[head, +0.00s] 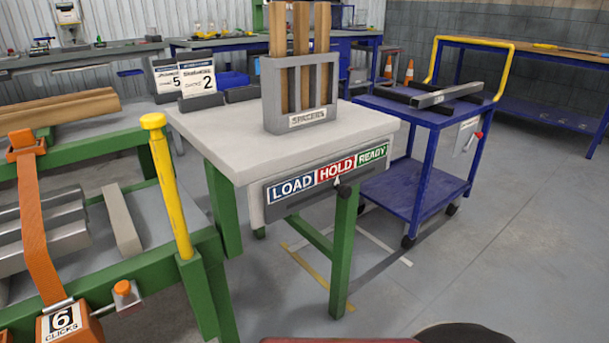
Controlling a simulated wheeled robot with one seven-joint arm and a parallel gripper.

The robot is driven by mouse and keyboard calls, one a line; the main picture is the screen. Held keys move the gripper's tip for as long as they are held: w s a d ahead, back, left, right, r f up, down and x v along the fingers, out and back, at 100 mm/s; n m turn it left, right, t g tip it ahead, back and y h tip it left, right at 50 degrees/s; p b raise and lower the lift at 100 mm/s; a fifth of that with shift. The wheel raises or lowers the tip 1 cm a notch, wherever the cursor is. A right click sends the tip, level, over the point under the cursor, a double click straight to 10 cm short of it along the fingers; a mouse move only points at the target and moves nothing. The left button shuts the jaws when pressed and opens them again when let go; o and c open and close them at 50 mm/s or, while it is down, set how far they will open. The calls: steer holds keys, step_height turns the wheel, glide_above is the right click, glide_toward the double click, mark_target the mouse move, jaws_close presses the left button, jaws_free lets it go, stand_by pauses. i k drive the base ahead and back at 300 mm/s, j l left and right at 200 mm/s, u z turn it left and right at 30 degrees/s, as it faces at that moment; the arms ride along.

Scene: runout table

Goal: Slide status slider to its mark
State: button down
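The status slider (344,191) is a small dark knob on the front panel of the white-topped table. A small white pointer sits just above it, under the right part of the red HOLD field. The label strip (336,171) reads LOAD in blue, HOLD in red and READY in green, from left to right. A dark slot runs below the strip and is hard to make out in detail. My gripper is not in view, and nothing touches the knob.
A grey spacer rack (300,118) with wooden slats stands on the white table (215,135). A yellow post (167,185) and green bench with an orange strap stand at left. A blue cart (425,185) stands at right. The floor in front right is clear.

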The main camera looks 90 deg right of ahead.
mark_target(344, 192)
steer(key=k+z, duration=0.1)
steer(key=z, duration=0.3)
steer(key=k+z, duration=0.1)
steer(key=z, duration=2.85)
steer(key=l, duration=0.1)
